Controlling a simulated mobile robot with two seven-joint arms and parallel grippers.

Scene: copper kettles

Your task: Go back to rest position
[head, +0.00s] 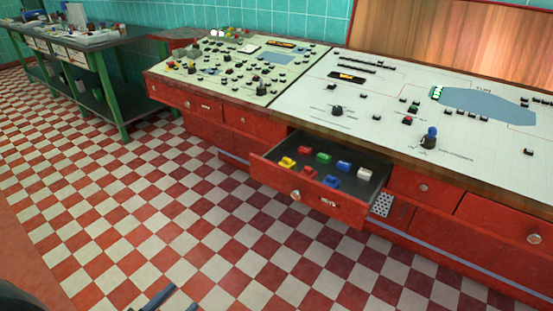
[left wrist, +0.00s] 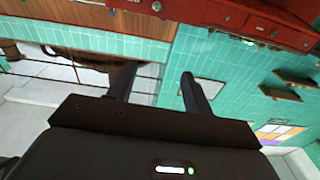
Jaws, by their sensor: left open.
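My left gripper (head: 183,297) shows only as dark fingertips at the bottom edge of the head view, over the checkered floor. In the left wrist view its two fingers (left wrist: 160,71) stand apart with nothing between them. It is open, empty and well clear of the furniture. My right gripper is not in either view.
A red drawer (head: 261,168) stands pulled out from the control desk (head: 300,110), holding several coloured blocks. A green table (head: 105,47) with clutter stands at the back left. The checkered floor (head: 150,210) before the desk is free.

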